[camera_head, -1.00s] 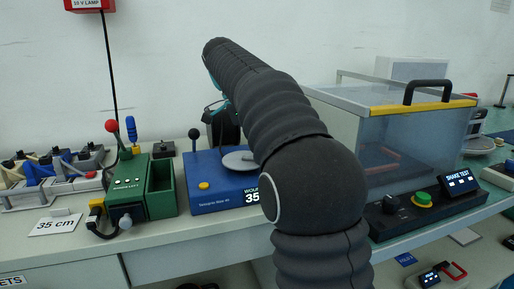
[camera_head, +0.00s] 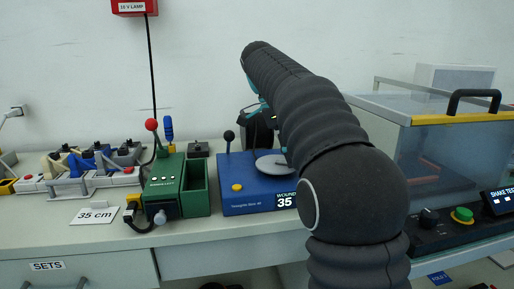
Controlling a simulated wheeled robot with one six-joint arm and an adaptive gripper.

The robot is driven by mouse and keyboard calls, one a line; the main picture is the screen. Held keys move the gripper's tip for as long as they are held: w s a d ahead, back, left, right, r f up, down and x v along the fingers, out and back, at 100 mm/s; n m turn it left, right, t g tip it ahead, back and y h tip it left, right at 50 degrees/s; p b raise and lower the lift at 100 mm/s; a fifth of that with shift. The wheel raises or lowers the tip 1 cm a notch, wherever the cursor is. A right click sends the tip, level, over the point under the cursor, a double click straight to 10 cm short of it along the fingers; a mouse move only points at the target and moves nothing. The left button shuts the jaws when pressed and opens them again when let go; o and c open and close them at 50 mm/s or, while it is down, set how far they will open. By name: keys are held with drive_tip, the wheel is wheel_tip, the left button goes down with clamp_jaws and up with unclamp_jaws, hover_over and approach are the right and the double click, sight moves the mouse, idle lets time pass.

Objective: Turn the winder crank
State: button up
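The winder is a blue box (camera_head: 237,203) on the bench, with a yellow button and a display reading "WOUND 35", partly cut off by my arm. A pale grey disc (camera_head: 271,167) sits on its top. A black-knobbed lever (camera_head: 229,142) stands upright at its back left. I cannot tell which part is the crank. My gripper (camera_head: 259,122) is a dark shape above and behind the disc, mostly hidden by my arm. Its fingers do not show clearly, nor whether it touches anything.
A green device (camera_head: 164,188) with a red-knobbed lever stands just left of the winder. A "35 cm" card (camera_head: 95,216) and several connector blocks (camera_head: 90,165) lie further left. A clear-walled shake-test box (camera_head: 445,150) stands on the right. The front bench strip is bare.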

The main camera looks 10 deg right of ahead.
drive_tip(key=r+n+t, duration=0.1)
drive_tip(key=s+r+n+t, duration=0.1)
drive_tip(key=t, duration=0.1)
drive_tip(key=s+d+r+t, duration=0.1)
drive_tip(key=shift+s+r+n+t+h, duration=0.25)
drive_tip(key=shift+n+t+h, duration=0.05)
drive_tip(key=shift+n, duration=0.1)
drive_tip(key=s+n, duration=0.1)
drive_tip(key=s+n+t, duration=0.1)
drive_tip(key=s+f+n, duration=0.1)
drive_tip(key=shift+s+a+n+t, duration=0.3)
drive_tip(key=shift+s+n, duration=0.1)
drive_tip(key=s+a+f+n+y, duration=0.2)
drive_tip(key=s+a+f+n, duration=0.1)
drive_tip(key=s+f+n, duration=0.5)
drive_tip(key=s+a+f+n+t+y, duration=0.1)
drive_tip(key=s+a+f+n+y, duration=0.1)
drive_tip(key=s+f+n, duration=0.7)
wheel_tip(320, 180, down, 4)
drive_tip(key=shift+s+a+r+t, duration=0.3)
drive_tip(key=shift+s+a, duration=0.1)
drive_tip(key=shift+s, duration=0.4)
